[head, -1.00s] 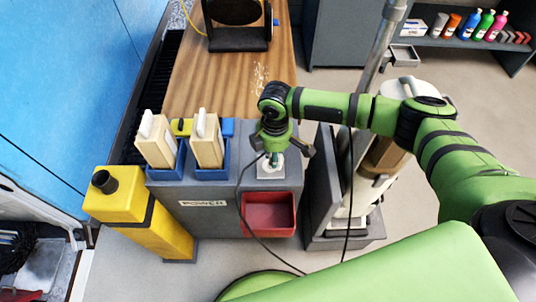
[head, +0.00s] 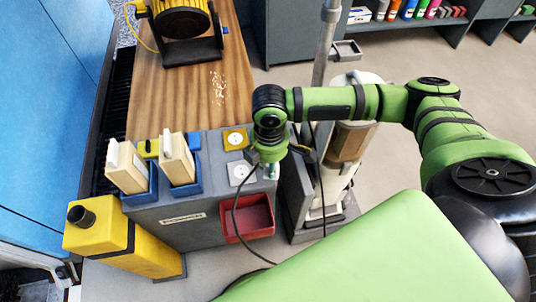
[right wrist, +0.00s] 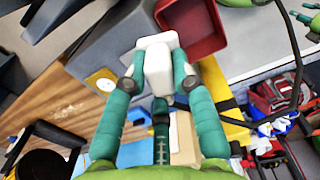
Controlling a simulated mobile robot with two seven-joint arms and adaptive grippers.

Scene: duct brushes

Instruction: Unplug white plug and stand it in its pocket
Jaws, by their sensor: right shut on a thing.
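The white plug (right wrist: 157,62) sits between the teal fingers of my right gripper (right wrist: 158,78) in the right wrist view. The fingers are shut on its two sides. In the head view my right gripper (head: 268,172) is at the right edge of the grey power box (head: 165,217), beside the white socket plate (head: 241,173). That plate shows bare, with the plug apart from it. The gripper hides most of the plug there. A red open pocket (head: 235,229) is on the box's front, below the gripper; it also shows in the right wrist view (right wrist: 195,28). My left gripper is out of view.
A yellow socket plate (head: 236,139) is behind the white one. Two cream brushes (head: 126,168) stand in blue holders at the left, near a yellow canister (head: 95,228). A black cord (head: 236,222) hangs before the box. A grey-based upright machine (head: 305,228) stands close right.

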